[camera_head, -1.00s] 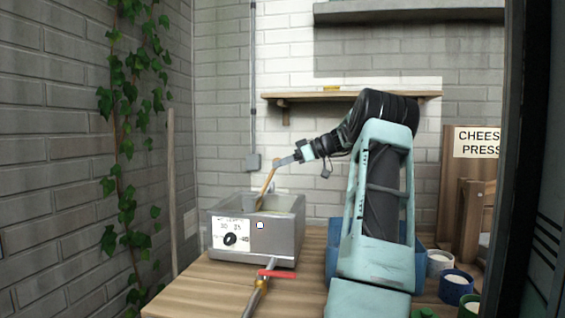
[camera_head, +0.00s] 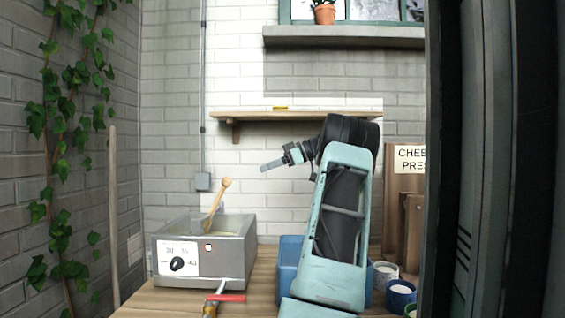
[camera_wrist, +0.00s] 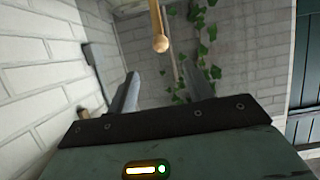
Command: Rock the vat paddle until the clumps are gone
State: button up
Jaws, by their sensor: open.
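The steel vat (camera_head: 203,277) stands on the wooden table at the left, with a dial panel on its front. The wooden paddle (camera_head: 216,206) leans up out of it, its round knob above the rim. The vat's contents look pale, and I cannot make out any clumps. My gripper (camera_head: 265,167) is open and empty, up and to the right of the knob and apart from it. In the wrist view the paddle knob (camera_wrist: 161,44) shows beyond my open fingers (camera_wrist: 163,85), in line with the gap between them.
A red-handled tap (camera_head: 226,298) sticks out from the vat's front. A blue crate (camera_head: 289,268) and several small tubs (camera_head: 400,294) stand on the right. A wooden shelf (camera_head: 295,116) is on the back wall above my arm. A dark upright panel (camera_head: 485,160) closes the right side.

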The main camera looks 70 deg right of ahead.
jog(key=shift+v, duration=2.25)
